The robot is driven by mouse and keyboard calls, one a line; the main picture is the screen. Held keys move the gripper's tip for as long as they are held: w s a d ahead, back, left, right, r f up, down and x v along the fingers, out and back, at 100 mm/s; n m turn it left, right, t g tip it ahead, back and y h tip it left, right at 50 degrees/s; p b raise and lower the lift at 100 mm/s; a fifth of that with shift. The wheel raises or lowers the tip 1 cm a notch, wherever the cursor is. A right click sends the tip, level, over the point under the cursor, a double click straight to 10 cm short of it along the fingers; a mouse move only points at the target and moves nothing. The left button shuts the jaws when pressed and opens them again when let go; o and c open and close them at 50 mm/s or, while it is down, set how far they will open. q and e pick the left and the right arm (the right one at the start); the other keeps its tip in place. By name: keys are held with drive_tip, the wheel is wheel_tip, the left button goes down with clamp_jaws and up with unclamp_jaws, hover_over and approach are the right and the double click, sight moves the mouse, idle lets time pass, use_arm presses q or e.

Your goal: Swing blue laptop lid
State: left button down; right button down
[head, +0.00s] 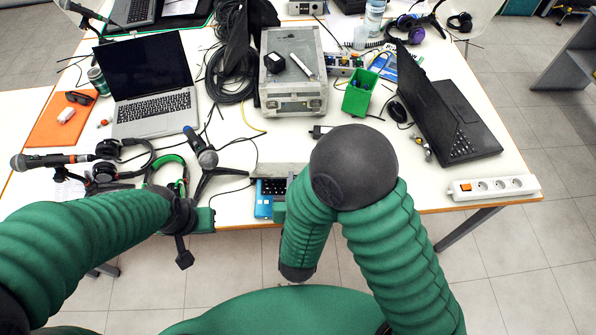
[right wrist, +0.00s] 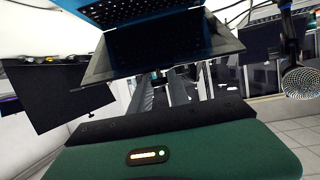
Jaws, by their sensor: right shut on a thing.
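The blue laptop (head: 264,207) stands open at the table's front edge in the head view. A blue corner and part of its keyboard show; my right arm hides the rest. In the right wrist view the blue laptop (right wrist: 208,32) fills the top, with its blue edge and dark panel close in front of the gripper. My right gripper (head: 279,211) is at the laptop's front edge and shut on it; its fingertips are mostly hidden. My left gripper (head: 201,220) is at the front edge, left of the laptop, apart from it; its jaws cannot be made out.
A microphone on a stand (head: 206,158) and headphones (head: 172,172) lie left of the blue laptop. A silver laptop (head: 150,85), grey case (head: 292,72), green bin (head: 359,92), black laptop (head: 455,118) and power strip (head: 492,187) crowd the table.

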drive_tip(key=shift+s+a+f, duration=0.2)
drive_tip(key=shift+s+f, duration=0.25)
drive_tip(key=shift+s, duration=0.05)
